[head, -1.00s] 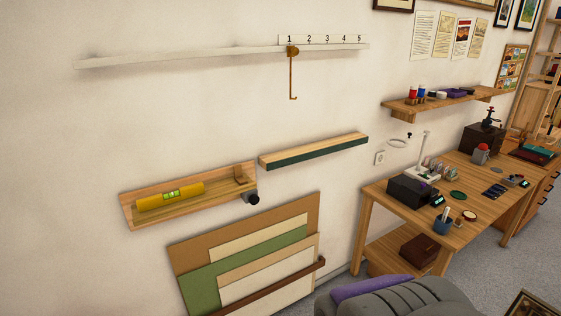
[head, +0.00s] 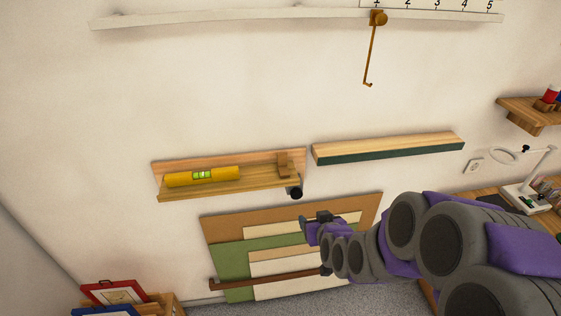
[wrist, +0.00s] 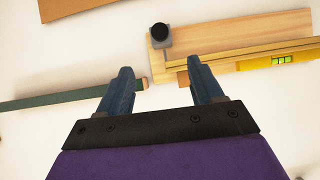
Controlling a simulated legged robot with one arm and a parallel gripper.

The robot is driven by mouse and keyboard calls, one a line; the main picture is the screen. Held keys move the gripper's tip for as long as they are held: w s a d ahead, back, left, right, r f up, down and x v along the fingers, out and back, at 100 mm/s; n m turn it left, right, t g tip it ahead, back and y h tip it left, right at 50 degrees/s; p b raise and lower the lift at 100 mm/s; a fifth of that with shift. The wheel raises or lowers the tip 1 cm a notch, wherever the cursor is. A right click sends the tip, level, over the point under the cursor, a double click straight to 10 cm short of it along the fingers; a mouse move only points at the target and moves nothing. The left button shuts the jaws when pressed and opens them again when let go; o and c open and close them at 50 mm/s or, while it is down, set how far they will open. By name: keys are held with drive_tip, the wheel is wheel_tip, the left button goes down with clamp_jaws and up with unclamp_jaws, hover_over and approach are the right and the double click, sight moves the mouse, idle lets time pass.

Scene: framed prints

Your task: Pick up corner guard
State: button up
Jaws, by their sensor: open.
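A small wooden piece, which looks like the corner guard (head: 283,164), stands at the right end of a wooden wall shelf (head: 228,187). A yellow spirit level (head: 203,176) lies on the same shelf, to its left. My gripper (head: 318,218) is open and empty, lower and to the right of the shelf end in the head view. In the wrist view, turned over, my open jaws (wrist: 160,68) point at the shelf end. A brown bit of wood (wrist: 183,78) shows beside the right finger there, partly hidden; I cannot tell its shape.
A black knob on a grey block (head: 295,192) juts out under the shelf's right end, close to my gripper. A green-edged ledge (head: 388,148) is to the right. Leaning boards (head: 225,228) stand below. A hook (head: 369,60) hangs from the rail above.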

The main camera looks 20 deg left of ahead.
drive_tip(key=w+a+r+t+y+p, duration=0.1)
drive_tip(key=w+a+t+y+p, duration=0.15)
drive_tip(key=a, duration=0.25)
drive_tip(key=t, duration=0.3)
approach(282, 160)
drive_tip(key=w+a, duration=0.1)
drive_tip(key=w+a+y, duration=0.1)
drive_tip(key=shift+w+a+b, duration=0.2)
drive_tip(key=shift+a+b, duration=0.1)
drive_tip(key=shift+w+d, duration=0.35)
drive_tip(key=shift+w, duration=0.4)
drive_tip(key=x, duration=0.3)
drive_tip(key=shift+w+a+f+b, duration=0.2)
drive_tip(key=shift+w+a+b, duration=0.05)
drive_tip(key=shift+b, duration=0.05)
drive_tip(key=shift+w+a, duration=0.15)
drive_tip(key=shift+a, duration=0.1)
drive_tip(key=shift+d, duration=0.25)
drive_tip(key=shift+c, duration=0.3)
drive_tip(key=shift+d+r, duration=0.1)
drive_tip(key=shift+d, duration=0.2)
drive_tip(key=c, duration=0.3)
drive_tip(key=shift+a, duration=0.35)
drive_tip(key=c, duration=0.8)
